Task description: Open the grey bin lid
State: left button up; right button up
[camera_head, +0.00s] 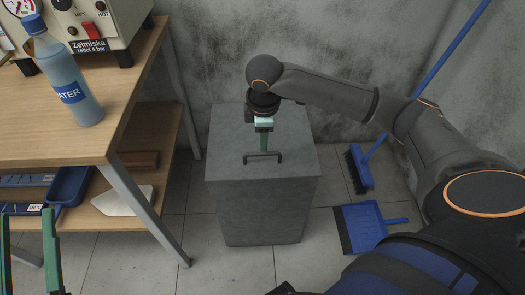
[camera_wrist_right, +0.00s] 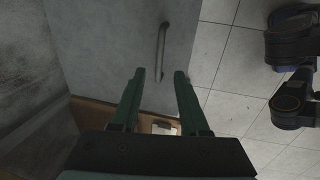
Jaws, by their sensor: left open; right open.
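The grey bin (camera_head: 262,210) stands on the floor against the wall, its flat lid (camera_head: 225,140) closed. A dark bar handle (camera_head: 262,157) is on the lid towards its front edge. My right gripper (camera_head: 264,145) is over the lid, just behind the handle in the head view. In the right wrist view its green fingers (camera_wrist_right: 158,76) are open, and the handle (camera_wrist_right: 163,50) lies beyond the fingertips, roughly in line with the gap, not gripped. My left gripper (camera_head: 27,213) is open and empty at the bottom left of the head view.
A wooden workbench (camera_head: 130,65) with a water bottle (camera_head: 65,75) and a machine (camera_head: 95,25) stands left of the bin. A blue dustpan (camera_head: 365,225) and a broom (camera_head: 358,168) are to its right. The floor before the bin is clear.

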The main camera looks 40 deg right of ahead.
aim_at(263, 154)
jog(key=f, duration=0.1)
jog(key=f+b, duration=0.1)
jog(key=f, duration=0.2)
jog(key=shift+w+d+f+b, duration=0.25)
jog(key=shift+w+f+b, duration=0.05)
jog(key=shift+b, duration=0.1)
jog(key=shift+w+f, duration=0.1)
jog(key=shift+f, duration=0.4)
jog(key=shift+w+d+f+b, duration=0.1)
jog(key=shift+f+b, duration=0.3)
jog(key=shift+f, duration=0.1)
pick_arm(q)
jog(key=s+r+m+h, duration=0.2)
jog(key=s+h, duration=0.1)
jog(key=s+r+m+h, duration=0.1)
jog(key=r+m+h, duration=0.1)
jog(key=shift+s+d, duration=0.15)
jog(key=shift+d, duration=0.25)
pick_arm(e)
jog(key=shift+c, duration=0.3)
grip_shut()
